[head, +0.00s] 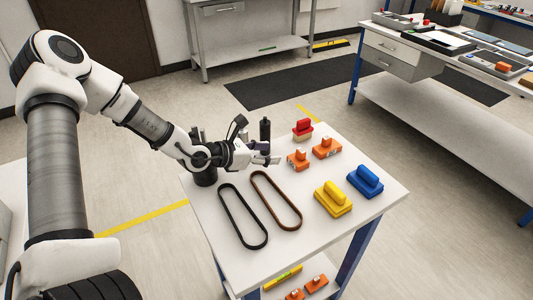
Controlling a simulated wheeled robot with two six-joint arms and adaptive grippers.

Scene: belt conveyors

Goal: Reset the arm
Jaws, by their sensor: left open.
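My left arm (150,127) comes in from the left and reaches over the back left part of the small white table (215,232). My left gripper (262,152) is at its end, open, with nothing seen between its fingers. It is above or near the table's back edge; its exact height is hard to tell. A black belt loop (228,211) and a brown belt loop (284,206) lie in front of it, apart from it. My right gripper is not in view.
To the gripper's right are a red piece (302,127), orange pieces (326,148), a yellow block (333,200) and a blue block (365,181). A workbench (420,95) stands at the right and another (250,45) at the back. Open floor lies between.

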